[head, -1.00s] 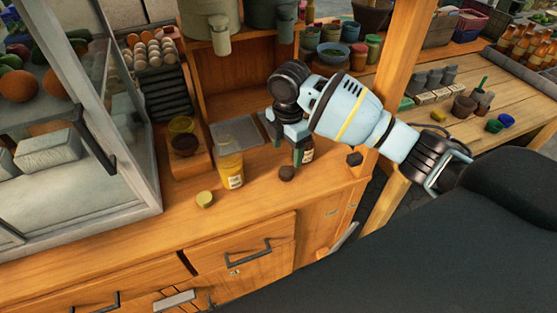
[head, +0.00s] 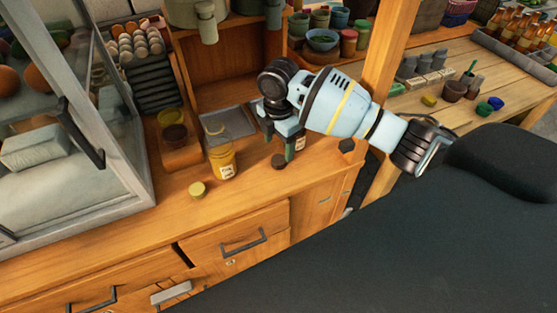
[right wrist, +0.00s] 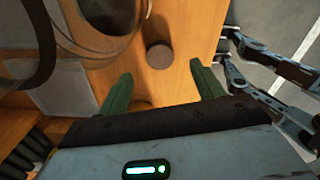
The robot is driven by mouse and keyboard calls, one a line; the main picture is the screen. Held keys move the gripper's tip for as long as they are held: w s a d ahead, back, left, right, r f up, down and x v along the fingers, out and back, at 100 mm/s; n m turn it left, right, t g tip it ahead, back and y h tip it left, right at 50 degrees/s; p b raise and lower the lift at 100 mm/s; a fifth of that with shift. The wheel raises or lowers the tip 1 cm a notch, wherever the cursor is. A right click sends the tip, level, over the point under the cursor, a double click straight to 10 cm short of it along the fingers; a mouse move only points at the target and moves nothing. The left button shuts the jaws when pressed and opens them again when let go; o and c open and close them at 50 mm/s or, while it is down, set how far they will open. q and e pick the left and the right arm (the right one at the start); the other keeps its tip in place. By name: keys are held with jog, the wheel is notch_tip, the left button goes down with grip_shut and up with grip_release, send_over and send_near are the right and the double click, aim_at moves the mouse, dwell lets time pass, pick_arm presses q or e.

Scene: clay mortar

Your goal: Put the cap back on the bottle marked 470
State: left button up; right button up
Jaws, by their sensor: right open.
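A jar with yellow contents and a white label (head: 222,160) stands upright on the wooden counter; the label's number is too small to read. A yellow cap (head: 197,189) lies on the counter in front of it. A dark round cap (head: 278,161) lies further right; it also shows in the right wrist view (right wrist: 159,54), beyond the fingertips. Another labelled bottle (head: 300,143) is mostly hidden behind my right gripper (head: 279,142). That gripper has green fingers, spread apart in the right wrist view (right wrist: 160,78), and is not around the dark cap. My left gripper is out of view.
A glass case (head: 95,130) stands at the left. A wooden box with a dark-filled container (head: 174,136) and a grey tray (head: 232,122) are behind the jar. A wooden post (head: 390,60) rises at the right. The counter in front of the caps is clear.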

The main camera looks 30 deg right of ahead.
aim_at(278, 160)
jog(key=shift+f, duration=2.6)
jog(key=c, duration=1.1)
jog(key=shift+o, duration=0.2)
jog(key=shift+r, duration=0.1)
